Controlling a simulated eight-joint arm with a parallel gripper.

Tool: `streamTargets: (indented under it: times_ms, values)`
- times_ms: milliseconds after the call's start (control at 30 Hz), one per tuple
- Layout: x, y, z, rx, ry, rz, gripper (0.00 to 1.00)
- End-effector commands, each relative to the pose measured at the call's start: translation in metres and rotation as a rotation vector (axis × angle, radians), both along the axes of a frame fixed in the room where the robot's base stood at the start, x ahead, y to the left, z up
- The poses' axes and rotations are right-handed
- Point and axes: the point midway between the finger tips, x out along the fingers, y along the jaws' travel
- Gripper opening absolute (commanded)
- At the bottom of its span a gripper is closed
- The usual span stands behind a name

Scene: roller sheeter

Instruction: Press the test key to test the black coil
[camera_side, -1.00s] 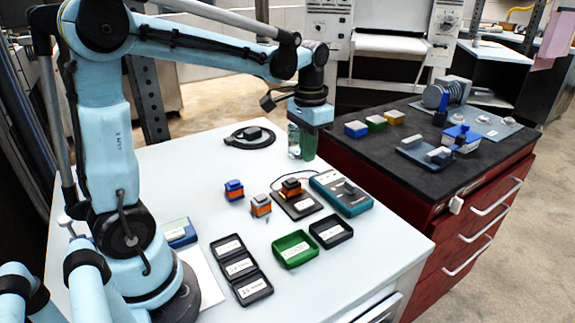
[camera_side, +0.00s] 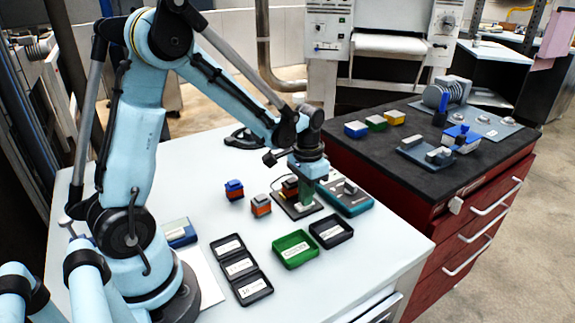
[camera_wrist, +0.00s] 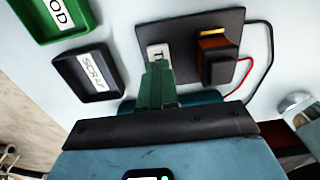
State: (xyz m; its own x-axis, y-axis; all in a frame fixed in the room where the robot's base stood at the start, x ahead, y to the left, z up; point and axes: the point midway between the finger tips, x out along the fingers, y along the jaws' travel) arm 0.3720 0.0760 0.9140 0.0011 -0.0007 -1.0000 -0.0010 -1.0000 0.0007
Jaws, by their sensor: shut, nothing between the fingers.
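The black coil, a block with a black top and an orange-brown body, sits on a dark test plate (camera_side: 284,207). In the side view the coil (camera_side: 290,184) is partly behind my gripper; it shows clearly in the wrist view (camera_wrist: 219,62). The white test key (camera_wrist: 158,50), marked with a T, lies on the same plate beside the coil. My gripper (camera_side: 305,204) points down over the plate with its green fingers shut and empty. In the wrist view the fingertips (camera_wrist: 158,66) overlap the key's near edge. I cannot tell whether they touch or press it.
A teal meter (camera_side: 352,200) stands right of the plate, with red and black wires (camera_wrist: 269,60) nearby. Blue-topped (camera_side: 234,189) and grey-topped (camera_side: 261,205) coils stand left. A green tray (camera_side: 296,250), a small black tray (camera_side: 331,231) and a three-part black tray (camera_side: 240,268) lie in front.

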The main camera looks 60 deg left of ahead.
Motion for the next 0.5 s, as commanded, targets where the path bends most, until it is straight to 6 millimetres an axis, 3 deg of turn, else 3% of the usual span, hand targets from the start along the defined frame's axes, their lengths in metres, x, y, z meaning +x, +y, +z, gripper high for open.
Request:
streamTargets:
  times_ms: [333, 500]
  values:
    - [0.0, 0.0, -0.001, 0.0, 0.0, 0.0, 0.0]
    - [0.0, 0.0, -0.014, 0.0, 0.001, 0.001, 0.0]
